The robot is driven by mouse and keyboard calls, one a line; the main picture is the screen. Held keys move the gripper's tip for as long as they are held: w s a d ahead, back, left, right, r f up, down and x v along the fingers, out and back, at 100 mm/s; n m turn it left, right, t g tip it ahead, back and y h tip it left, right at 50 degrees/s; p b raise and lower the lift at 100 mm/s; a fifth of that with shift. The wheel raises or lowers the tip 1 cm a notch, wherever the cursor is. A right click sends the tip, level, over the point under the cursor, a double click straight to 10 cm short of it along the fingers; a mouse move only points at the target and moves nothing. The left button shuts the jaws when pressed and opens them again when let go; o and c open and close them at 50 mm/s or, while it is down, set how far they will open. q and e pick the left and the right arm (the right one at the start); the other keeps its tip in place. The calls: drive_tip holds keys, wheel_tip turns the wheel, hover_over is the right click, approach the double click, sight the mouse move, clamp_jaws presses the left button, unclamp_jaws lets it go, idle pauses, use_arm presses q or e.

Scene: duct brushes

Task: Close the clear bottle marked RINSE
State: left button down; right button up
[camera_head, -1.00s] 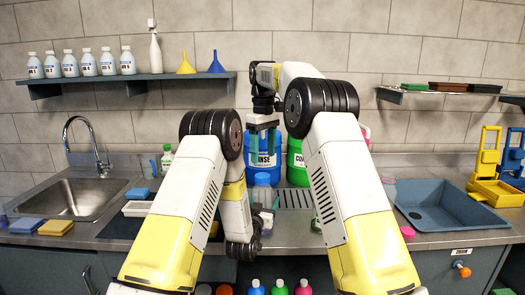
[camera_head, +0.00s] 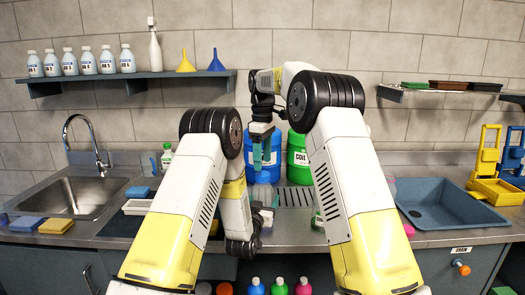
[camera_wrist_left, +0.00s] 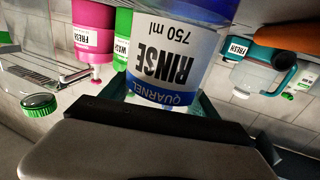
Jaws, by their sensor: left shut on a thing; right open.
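The clear bottle marked RINSE (camera_wrist_left: 165,60) fills the middle of the left wrist view, with a white and blue label that appears upside down. In the head view its pale upper part (camera_head: 262,194) shows between my arms. My left gripper (camera_head: 262,214) is shut on the bottle, with teal fingers on both sides of it in the wrist view. My right gripper (camera_head: 262,161) is open, teal fingers pointing down, just above the bottle. I cannot tell whether a cap is on the bottle or between the right fingers; the bottle's top is out of the wrist view.
A blue drum (camera_head: 275,155) and a green drum (camera_head: 297,158) stand behind the bottle. A green cap (camera_wrist_left: 40,102) and a pink bottle (camera_wrist_left: 93,28) show in the wrist view. The sink (camera_head: 70,197) is left; a blue basin (camera_head: 450,205) is right.

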sight(262, 174)
drive_tip(key=shift+f, duration=2.25)
clamp_jaws()
drive_tip(key=m, duration=0.5)
drive_tip(key=shift+m, duration=0.4)
drive_tip(key=m, duration=0.5)
drive_tip(key=shift+m, duration=0.3)
drive_tip(key=shift+o, duration=0.5)
unclamp_jaws()
